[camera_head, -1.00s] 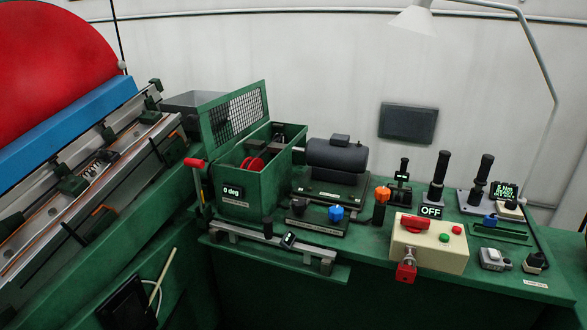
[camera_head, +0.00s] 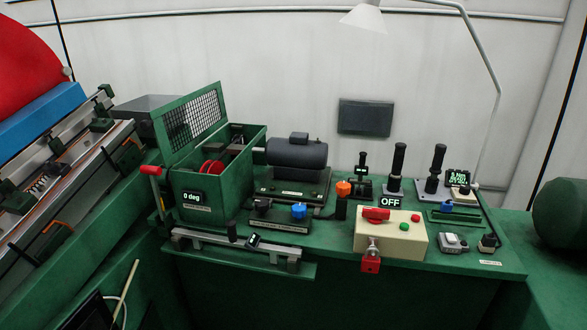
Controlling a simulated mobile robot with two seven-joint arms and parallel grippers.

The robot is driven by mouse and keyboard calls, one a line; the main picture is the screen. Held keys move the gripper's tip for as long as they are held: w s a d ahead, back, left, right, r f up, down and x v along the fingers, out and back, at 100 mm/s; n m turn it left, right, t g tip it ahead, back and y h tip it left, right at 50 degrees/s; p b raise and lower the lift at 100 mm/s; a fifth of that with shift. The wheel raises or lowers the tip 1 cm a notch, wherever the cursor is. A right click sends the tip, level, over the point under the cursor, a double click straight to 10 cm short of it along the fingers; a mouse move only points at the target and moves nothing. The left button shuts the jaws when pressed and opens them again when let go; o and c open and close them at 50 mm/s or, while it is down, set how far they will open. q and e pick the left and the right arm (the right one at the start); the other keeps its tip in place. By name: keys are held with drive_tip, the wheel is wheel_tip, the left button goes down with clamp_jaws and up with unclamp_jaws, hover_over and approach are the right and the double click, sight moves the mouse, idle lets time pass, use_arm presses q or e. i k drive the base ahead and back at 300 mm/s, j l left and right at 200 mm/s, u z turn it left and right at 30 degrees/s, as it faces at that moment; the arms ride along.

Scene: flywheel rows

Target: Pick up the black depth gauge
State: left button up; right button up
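Neither of my grippers is in the head view. I cannot tell for certain which item is the black depth gauge. Several black items stand on the green bench: a small black upright tool (camera_head: 362,178) on a dark base, a black handled piece (camera_head: 397,172) behind the OFF sign, and another black handled piece (camera_head: 435,168) on a grey plate. A small black knob-like item (camera_head: 489,242) sits at the front right beside a small grey device (camera_head: 453,243). All rest on the bench, untouched.
A cream control box (camera_head: 392,238) with red and green buttons stands at the front of the bench (camera_head: 340,250). To its left are a black motor (camera_head: 297,153), a green open box (camera_head: 200,190) and a rail (camera_head: 228,248). A lamp (camera_head: 362,17) hangs above.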

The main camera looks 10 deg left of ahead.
sight(361, 170)
drive_tip(key=i+l, duration=0.35)
drive_tip(key=i, duration=0.15)
drive_tip(key=i+l+u, duration=0.4)
drive_tip(key=u, duration=0.25)
